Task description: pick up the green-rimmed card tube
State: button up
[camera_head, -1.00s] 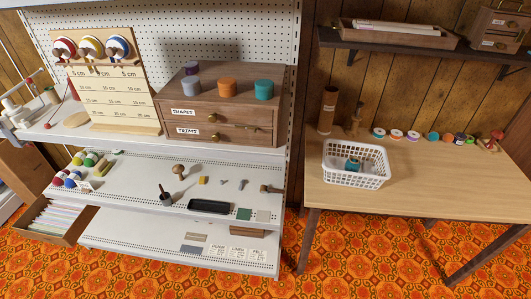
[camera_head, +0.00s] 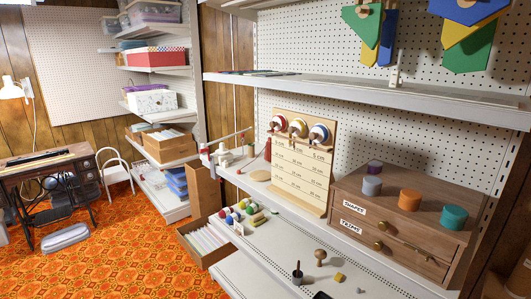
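I cannot make out a green-rimmed card tube in this view. Short cylinders stand on the wooden drawer unit: a teal one (camera_head: 454,217), an orange one (camera_head: 409,199), a grey one (camera_head: 372,186) and a purple one (camera_head: 375,168). They look like solid spools or lids rather than a card tube. My gripper is not in view.
A treadle sewing table (camera_head: 45,170) stands at the left, with a white chair (camera_head: 115,172) beside it. White shelving (camera_head: 300,228) with a ribbon board (camera_head: 301,165) fills the right. An open box (camera_head: 203,245) is on the floor. Patterned floor (camera_head: 120,250) is clear at centre left.

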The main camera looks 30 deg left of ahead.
aim_at(251, 150)
jog(key=u, duration=1.25)
jog(key=j+z, duration=0.1)
jog(key=z, duration=0.3)
jog(key=i+j+z, duration=0.1)
jog(key=z, duration=0.3)
jog(key=i+j+z, duration=0.15)
jog(key=j+z, duration=0.25)
jog(key=j, duration=0.65)
jog(key=j+z, duration=0.45)
jog(key=j, duration=0.6)
